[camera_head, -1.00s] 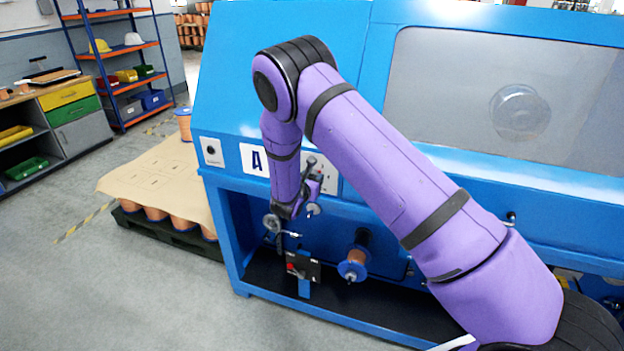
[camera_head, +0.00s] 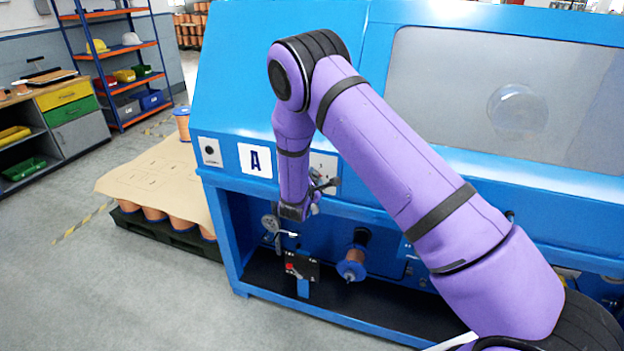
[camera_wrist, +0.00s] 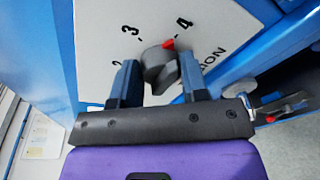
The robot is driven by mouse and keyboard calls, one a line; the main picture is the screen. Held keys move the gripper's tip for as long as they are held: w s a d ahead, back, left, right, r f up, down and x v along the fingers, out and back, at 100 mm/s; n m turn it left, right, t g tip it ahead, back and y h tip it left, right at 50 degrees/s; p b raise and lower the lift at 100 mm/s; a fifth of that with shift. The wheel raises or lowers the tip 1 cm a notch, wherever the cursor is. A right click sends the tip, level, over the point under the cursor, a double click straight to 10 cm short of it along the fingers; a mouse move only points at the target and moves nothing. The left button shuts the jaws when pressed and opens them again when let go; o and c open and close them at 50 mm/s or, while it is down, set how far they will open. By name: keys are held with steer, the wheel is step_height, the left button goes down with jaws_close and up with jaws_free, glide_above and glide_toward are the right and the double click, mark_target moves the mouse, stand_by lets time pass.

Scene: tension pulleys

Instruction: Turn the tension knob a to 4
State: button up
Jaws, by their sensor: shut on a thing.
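The tension knob (camera_wrist: 158,72) is dark grey with a red pointer mark, on a white dial plate (camera_wrist: 95,35) in the wrist view. The plate shows the numbers 2, 3 and 4 and part of the word "TENSION". The red mark points between 3 and 4, close to the 4. My gripper (camera_wrist: 157,78) has its two fingers on either side of the knob and is shut on it.
The blue machine (camera_head: 290,30) surrounds the plate. A pallet of spools (camera_head: 160,180) stands to the left, with open floor in front.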

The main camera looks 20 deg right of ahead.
steer(key=shift+f+m, duration=0.1)
steer(key=shift+m, duration=0.3)
steer(key=o, duration=0.9)
steer(key=shift+s, duration=0.1)
steer(key=v, duration=1)
steer(key=shift+s+a, duration=0.15)
steer(key=shift+s, duration=0.15)
